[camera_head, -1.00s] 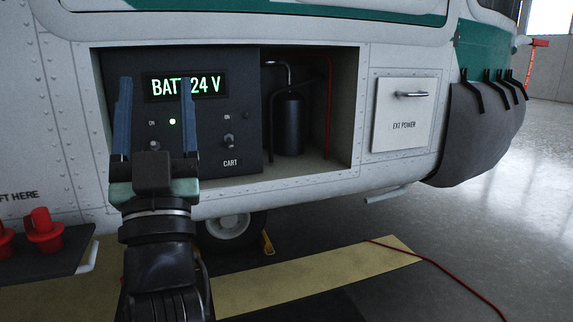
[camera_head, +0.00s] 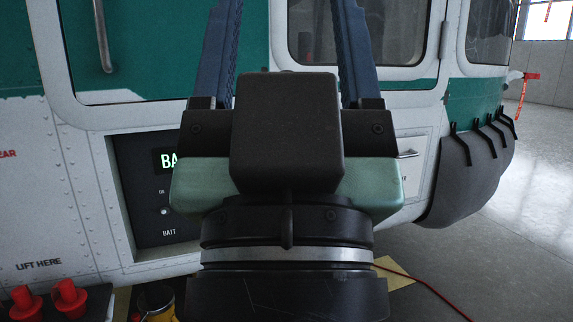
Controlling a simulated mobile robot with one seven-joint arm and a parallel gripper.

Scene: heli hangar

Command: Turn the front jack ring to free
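My gripper (camera_head: 290,40) fills the middle of the view, its two blue fingers pointing up and set wide apart. It is open, with nothing seen between the fingers; their tips run to or past the top edge. I cannot make out a front jack ring for certain. A yellow and dark round thing (camera_head: 156,302), cut off by the bottom edge, shows low at the left below the helicopter; I cannot tell whether it is part of a jack. The helicopter (camera_head: 85,215) stands behind my gripper, which hides much of its open bay and the floor below.
A dark panel (camera_head: 140,185) with a lit display and a BATT switch shows left of my gripper. Red plugs (camera_head: 70,298) stand at the lower left. A grey padded cover (camera_head: 468,180) hangs at the right. A red cable (camera_head: 440,297) crosses the otherwise open floor at right.

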